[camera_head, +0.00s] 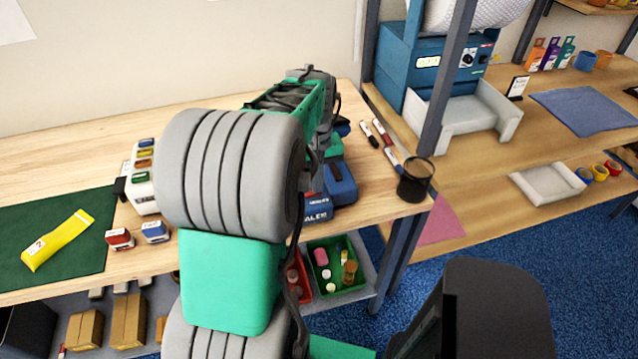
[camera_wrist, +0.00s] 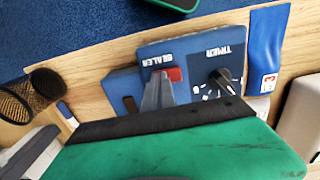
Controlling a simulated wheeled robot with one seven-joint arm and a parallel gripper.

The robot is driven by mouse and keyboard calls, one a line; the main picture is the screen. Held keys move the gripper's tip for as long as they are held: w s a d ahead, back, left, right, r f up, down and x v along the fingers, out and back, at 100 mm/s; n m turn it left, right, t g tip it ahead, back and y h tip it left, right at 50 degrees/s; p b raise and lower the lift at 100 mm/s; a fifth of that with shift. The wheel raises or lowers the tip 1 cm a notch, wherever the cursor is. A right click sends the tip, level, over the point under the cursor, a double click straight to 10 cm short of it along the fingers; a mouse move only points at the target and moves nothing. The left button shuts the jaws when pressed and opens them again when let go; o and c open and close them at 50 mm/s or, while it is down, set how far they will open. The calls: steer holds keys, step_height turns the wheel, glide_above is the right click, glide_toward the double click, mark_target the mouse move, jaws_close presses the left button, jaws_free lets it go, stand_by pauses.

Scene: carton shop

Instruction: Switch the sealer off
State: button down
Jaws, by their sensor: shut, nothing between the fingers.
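The blue sealer (camera_head: 342,183) stands on the wooden table, largely hidden behind my arm in the head view. In the wrist view its blue panel (camera_wrist: 198,50) carries the words SEALER and TIMER. A red switch (camera_wrist: 175,74) sits under SEALER and a black knob (camera_wrist: 222,82) under TIMER. My gripper (camera_wrist: 160,78) is shut and empty, its grey fingertips at the red switch and partly covering it. I cannot tell whether they touch it or which way the switch is set. The head view does not show the fingertips.
A black mesh cup (camera_head: 415,180) stands at the table's right edge, near several markers (camera_head: 375,134). Stamps (camera_head: 120,239) and a yellow pouch (camera_head: 57,240) lie to the left. A blue strip (camera_wrist: 266,50) lies beside the panel in the wrist view. A shelf post (camera_head: 447,80) rises at right.

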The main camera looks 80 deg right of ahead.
steer(key=shift+w+a+r, duration=0.1)
steer(key=shift+w+a, duration=0.2)
steer(key=shift+w, duration=0.15)
steer(key=shift+r, duration=0.2)
step_height(320, 180, up, 5)
steer(key=p, duration=0.4)
steer(key=shift+f, duration=0.1)
step_height(320, 180, up, 9)
steer(key=b, duration=0.2)
